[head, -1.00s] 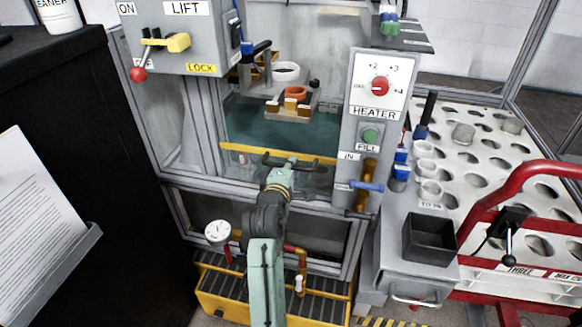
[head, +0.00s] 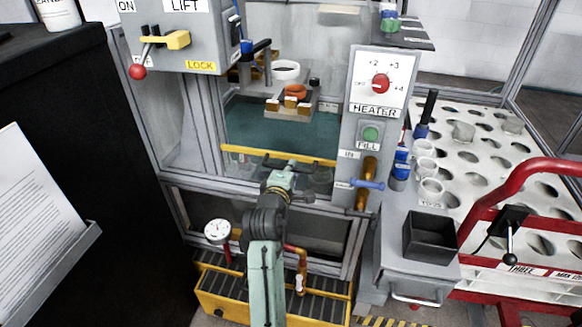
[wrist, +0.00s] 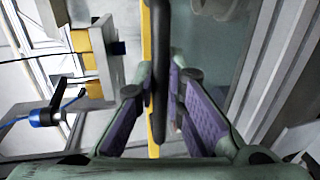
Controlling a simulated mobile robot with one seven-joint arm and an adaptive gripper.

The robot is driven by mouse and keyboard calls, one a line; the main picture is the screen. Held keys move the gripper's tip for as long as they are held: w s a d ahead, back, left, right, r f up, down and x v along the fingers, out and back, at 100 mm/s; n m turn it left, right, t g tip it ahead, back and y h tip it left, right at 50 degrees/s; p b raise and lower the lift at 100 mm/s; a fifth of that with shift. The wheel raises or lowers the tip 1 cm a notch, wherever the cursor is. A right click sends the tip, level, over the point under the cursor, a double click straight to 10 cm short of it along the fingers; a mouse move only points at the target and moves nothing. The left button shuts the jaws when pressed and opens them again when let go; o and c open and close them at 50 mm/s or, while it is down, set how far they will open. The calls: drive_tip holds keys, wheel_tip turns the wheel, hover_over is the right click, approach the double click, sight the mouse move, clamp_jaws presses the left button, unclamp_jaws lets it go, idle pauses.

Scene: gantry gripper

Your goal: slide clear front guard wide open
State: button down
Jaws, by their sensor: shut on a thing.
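The clear front guard (head: 236,172) is on the front of the metal-framed cell, with a yellow strip (head: 240,151) running across it. Its clear sheet is hard to make out. A black bar handle (head: 268,160) sits by the strip. In the wrist view the handle (wrist: 160,45) runs between the purple pads of my gripper (wrist: 163,85), with the yellow strip behind it. My gripper (head: 291,166) is shut on the handle. Its fingertips are small and partly hidden in the head view.
The heater panel (head: 377,85) with a blue-handled valve (head: 366,184) stands right of the opening. The lift box (head: 185,35) is upper left. A gauge (head: 217,231) and yellow-framed step (head: 270,300) lie below.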

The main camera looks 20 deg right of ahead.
wheel_tip(320, 180, down, 8)
drive_tip(key=shift+b, duration=1.25)
drive_tip(key=shift+r, duration=0.1)
drive_tip(key=c, duration=1.7)
unclamp_jaws()
drive_tip(key=shift+o, duration=0.2)
drive_tip(key=shift+s, duration=0.1)
drive_tip(key=v, duration=1.2)
